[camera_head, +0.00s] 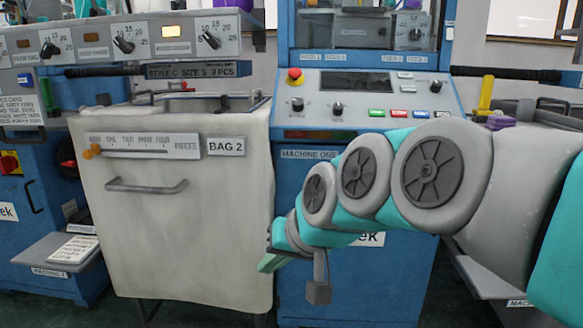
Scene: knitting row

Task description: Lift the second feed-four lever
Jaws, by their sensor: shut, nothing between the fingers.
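My gripper (272,261) is low in front of the machine marked MACHINE ONE (300,210), between its blue front and the white bag. It is shut and empty. A row of small labels (352,57) that seem to read FEED sits above that machine's control panel; their numbers are too small to read surely. I cannot make out a feed-four lever on any machine. My arm crosses the right side and hides part of the machine front and what stands behind it.
The control panel (365,103) carries a red stop button (294,76), black knobs and coloured buttons. A white bag labelled BAG 2 (180,240) hangs at the left with a grey handle (147,187). A shelf (55,250) juts out at the far left.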

